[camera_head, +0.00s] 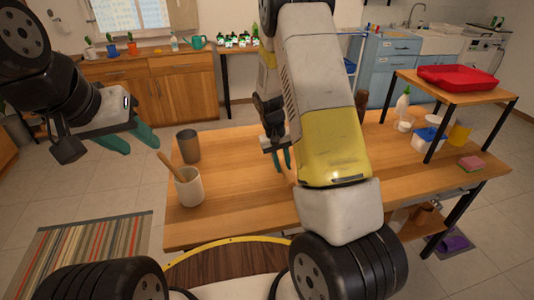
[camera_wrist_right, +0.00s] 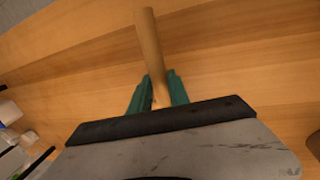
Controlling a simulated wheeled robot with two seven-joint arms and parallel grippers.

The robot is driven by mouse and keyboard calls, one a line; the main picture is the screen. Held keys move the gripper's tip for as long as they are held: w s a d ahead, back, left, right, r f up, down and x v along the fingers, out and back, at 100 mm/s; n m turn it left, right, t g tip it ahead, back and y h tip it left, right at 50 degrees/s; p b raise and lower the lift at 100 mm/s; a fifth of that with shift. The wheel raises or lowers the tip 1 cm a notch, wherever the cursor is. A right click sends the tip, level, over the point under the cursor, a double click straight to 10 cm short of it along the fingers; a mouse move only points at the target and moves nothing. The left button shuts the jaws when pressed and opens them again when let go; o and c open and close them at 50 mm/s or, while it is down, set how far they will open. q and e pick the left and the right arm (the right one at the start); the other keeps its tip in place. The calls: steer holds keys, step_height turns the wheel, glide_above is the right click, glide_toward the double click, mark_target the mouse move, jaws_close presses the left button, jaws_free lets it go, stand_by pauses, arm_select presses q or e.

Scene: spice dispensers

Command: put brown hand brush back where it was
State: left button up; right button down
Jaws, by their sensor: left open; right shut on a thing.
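My right gripper (camera_wrist_right: 159,93) is shut on a tan wooden handle, taken as the brown hand brush (camera_wrist_right: 150,50). In the wrist view the handle runs away from the fingers over the wooden table top; any brush head is hidden. In the head view my right gripper (camera_head: 281,159) points down over the middle of the table (camera_head: 235,215), and my arm hides most of what it holds. I cannot tell whether the brush touches the table. My left gripper (camera_head: 131,141) is open and empty, left of the table.
A dark cup (camera_head: 188,146) and a cream cup (camera_head: 189,188) with a wooden handle (camera_head: 170,164) stand at the table's left. At right are a raised shelf with a red tray (camera_head: 457,78), a yellow cup (camera_head: 459,134) and a pink sponge (camera_head: 471,163). The table's left-middle is clear.

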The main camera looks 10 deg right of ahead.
steer(key=w, duration=0.1)
steer(key=w+a, duration=0.1)
steer(key=w, duration=0.1)
steer(key=shift+w+a+f, duration=0.1)
steer(key=shift+w+f, duration=0.05)
steer(key=shift+f, duration=0.05)
steer(key=shift+a+x, duration=0.15)
steer(key=shift+x, duration=0.7)
steer(key=shift+a+x, duration=0.2)
steer(key=shift+x, duration=0.65)
steer(key=shift+w+f, duration=0.15)
steer(key=shift+f, duration=0.05)
steer(key=c, duration=1.2)
jaws_free()
steer(key=shift+c, duration=0.2)
